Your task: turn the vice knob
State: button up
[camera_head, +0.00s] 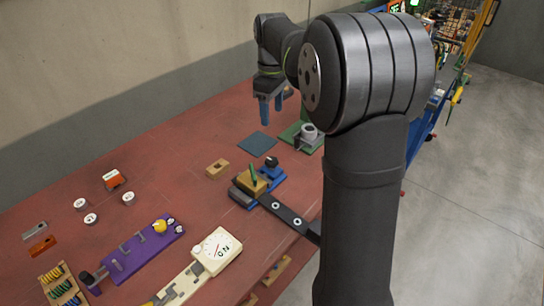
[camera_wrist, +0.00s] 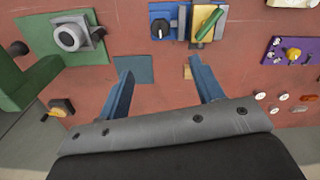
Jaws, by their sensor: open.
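The vice (camera_head: 240,196) stands on the red table near its front edge, with a blue body and grey jaws. A tan block with a green stick (camera_head: 253,174) on it sits between the jaws. The dark vice knob (camera_head: 271,161) is on the blue end. In the wrist view the knob (camera_wrist: 159,28) shows at the top middle, beside the block with the green stick (camera_wrist: 208,22). My gripper (camera_head: 271,112) has blue fingers, open and empty, above the table behind the vice. In the wrist view the gripper (camera_wrist: 160,65) is apart from the knob.
A flat blue square (camera_head: 257,144) lies near the vice, with a tan block with a hole (camera_head: 217,169) to its left. A green fixture with a grey ring (camera_head: 308,134) stands to the right. A purple board (camera_head: 128,258) and a white dial box (camera_head: 216,249) lie in front.

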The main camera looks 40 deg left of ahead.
aim_at(272, 160)
notch_tip(272, 160, down, 17)
jog(key=shift+f, duration=0.2)
dwell(0.3)
jog(key=c, duration=1)
